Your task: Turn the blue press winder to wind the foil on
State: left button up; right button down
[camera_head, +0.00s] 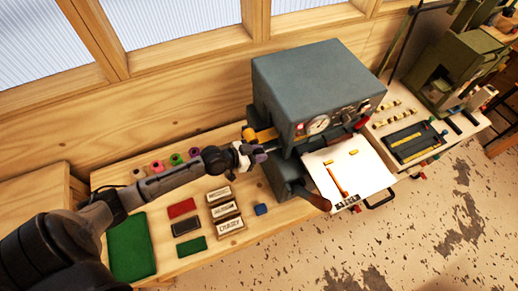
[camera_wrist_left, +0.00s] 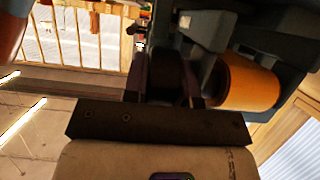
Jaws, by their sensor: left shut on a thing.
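The blue-grey press (camera_head: 312,85) stands on the wooden bench near the middle of the head view. An orange-gold foil roll (camera_head: 264,135) sits on its left side, and the roll shows large in the left wrist view (camera_wrist_left: 248,82). My left gripper (camera_head: 258,156) is at the press's left side, just below the roll. In the left wrist view my left gripper (camera_wrist_left: 166,88) has a finger on each side of a dark round part, the winder (camera_wrist_left: 167,70), and is shut on it. In the head view the gripper hides the winder. My right gripper is not in view.
A white bed (camera_head: 345,180) with small orange pieces juts from the press front. Coloured foil rolls (camera_head: 176,159), type boxes (camera_head: 225,211), a blue block (camera_head: 261,210) and a green mat (camera_head: 132,247) lie on the bench. A green machine (camera_head: 455,75) stands at right.

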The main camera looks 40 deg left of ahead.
pick_arm(q)
jog(key=o, duration=0.9)
jog(key=shift+s+a+r, duration=0.1)
jog(key=shift+s+a, duration=0.05)
jog(key=shift+s, duration=0.15)
jog(key=shift+b+v, duration=0.85)
jog(key=shift+v, duration=5.65)
jog(key=shift+r, duration=0.1)
